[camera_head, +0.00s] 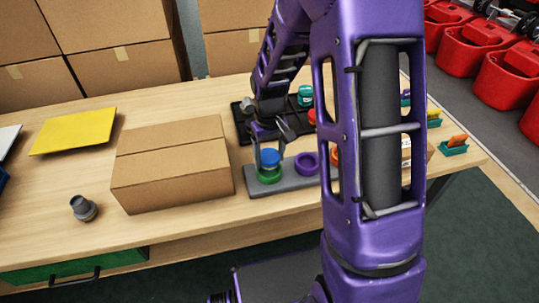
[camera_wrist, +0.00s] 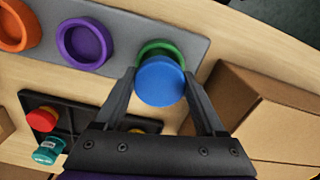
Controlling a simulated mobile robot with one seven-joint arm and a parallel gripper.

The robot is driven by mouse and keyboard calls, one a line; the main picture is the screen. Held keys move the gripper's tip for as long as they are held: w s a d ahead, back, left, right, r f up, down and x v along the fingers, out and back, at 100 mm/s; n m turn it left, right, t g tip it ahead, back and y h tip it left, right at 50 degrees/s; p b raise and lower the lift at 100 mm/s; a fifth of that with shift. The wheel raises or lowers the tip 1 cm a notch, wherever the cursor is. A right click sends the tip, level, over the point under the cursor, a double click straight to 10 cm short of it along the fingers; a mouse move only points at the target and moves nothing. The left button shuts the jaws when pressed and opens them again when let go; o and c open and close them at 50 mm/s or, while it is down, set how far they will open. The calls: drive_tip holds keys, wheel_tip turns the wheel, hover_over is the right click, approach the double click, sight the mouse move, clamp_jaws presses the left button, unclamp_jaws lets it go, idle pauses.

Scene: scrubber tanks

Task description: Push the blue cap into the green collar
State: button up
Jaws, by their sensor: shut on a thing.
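The blue cap (camera_head: 270,157) is between the fingers of my gripper (camera_head: 269,152), which is shut on it. In the wrist view the blue cap (camera_wrist: 160,82) sits between the two fingertips (camera_wrist: 158,84). The green collar (camera_head: 265,177) is on the grey plate, directly below the cap in the head view. In the wrist view the green collar (camera_wrist: 161,48) shows as an arc beyond the cap, and the cap hides the rest of it. I cannot tell whether the cap touches the collar.
The grey plate (camera_wrist: 120,42) also bears a purple collar (camera_wrist: 84,43) and an orange collar (camera_wrist: 14,24). A cardboard box (camera_head: 172,165) stands close on the left. A black tray (camera_wrist: 78,118) holds red and teal caps. A yellow sheet (camera_head: 74,131) lies at the far left.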

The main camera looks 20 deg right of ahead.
drive_tip(key=shift+f, duration=1.25)
idle(1.6)
drive_tip(key=o, duration=1.3)
drive_tip(key=shift+s, duration=0.1)
drive_tip(key=shift+a+f, duration=0.1)
drive_tip(key=shift+s, duration=0.1)
drive_tip(key=shift+c, duration=1.2)
drive_tip(key=shift+o, duration=1)
